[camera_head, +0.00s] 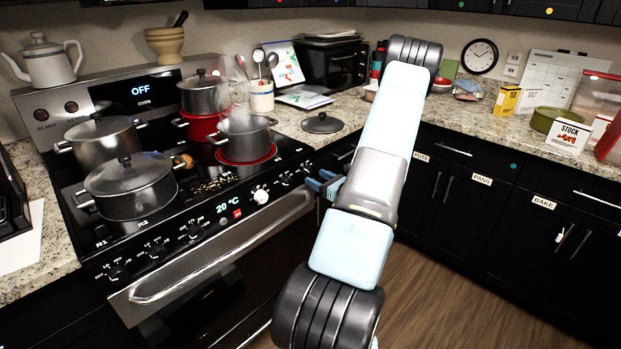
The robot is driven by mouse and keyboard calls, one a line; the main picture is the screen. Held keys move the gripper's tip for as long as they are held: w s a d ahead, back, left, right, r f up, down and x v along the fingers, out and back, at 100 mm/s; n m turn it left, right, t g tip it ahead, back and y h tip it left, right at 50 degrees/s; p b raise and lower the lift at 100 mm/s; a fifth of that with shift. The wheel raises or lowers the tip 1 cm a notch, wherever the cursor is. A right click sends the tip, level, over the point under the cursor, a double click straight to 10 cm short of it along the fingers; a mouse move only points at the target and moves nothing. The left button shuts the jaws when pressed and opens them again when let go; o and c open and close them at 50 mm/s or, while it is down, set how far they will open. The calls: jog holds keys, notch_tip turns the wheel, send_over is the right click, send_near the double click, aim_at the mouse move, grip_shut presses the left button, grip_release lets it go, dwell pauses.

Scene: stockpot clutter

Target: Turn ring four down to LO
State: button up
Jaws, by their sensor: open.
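The black stove (199,188) has a row of knobs along its front edge. The labels R1 and R2 are readable at the left; no label for ring four can be read. Two dark knobs sit at the right end, one of them (285,179), close to my gripper. A lidless steel pot (245,138) stands on a ring glowing red (272,156) at the front right of the hob, with faint steam above. My gripper (324,186), with blue fingers, is open just right of the end knobs. My arm hides part of the area beside it, and contact with a knob cannot be told.
Lidded steel pots (130,186) crowd the left of the hob. A steel pot (204,94) sits above a red pot (208,122) at the back. A white dial (261,196) and oven handle (222,248) are on the front. A loose lid (322,123) lies on the counter.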

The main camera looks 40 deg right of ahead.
aim_at(310, 174)
jog(key=shift+w+a, duration=0.15)
jog(key=shift+w, duration=1.4)
jog(key=shift+c, duration=0.4)
jog(key=c, duration=1)
jog(key=shift+m, duration=1.1)
jog(key=o, duration=1.1)
jog(key=s, duration=0.9)
jog(key=s+d, duration=0.1)
jog(key=s, duration=0.3)
jog(key=shift+s, duration=0.4)
